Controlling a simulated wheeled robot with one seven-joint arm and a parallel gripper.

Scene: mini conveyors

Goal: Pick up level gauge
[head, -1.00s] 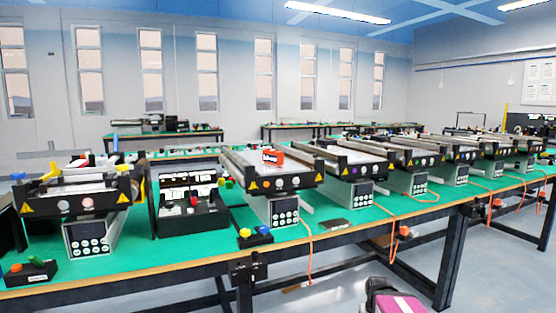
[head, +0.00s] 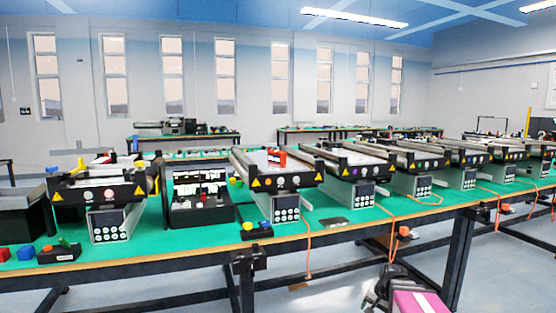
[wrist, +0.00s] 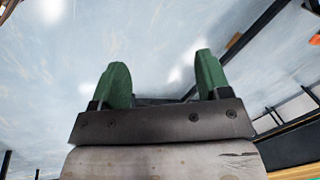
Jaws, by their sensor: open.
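I cannot pick out a level gauge for certain; the small items are too small to tell. A small red and white object (head: 277,158) sits on the belt of the middle conveyor (head: 276,181) in the head view. My gripper (wrist: 163,80) shows in the wrist view with its two green fingers wide apart. Nothing is between them but pale floor. It is apart from the objects on the table.
A long green-topped table (head: 335,222) carries several mini conveyors in a row. A black unit (head: 200,205) stands left of the middle conveyor. Button boxes (head: 58,252) lie near the front edge. Orange cables hang over that edge. Bare floor (head: 335,295) lies in front.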

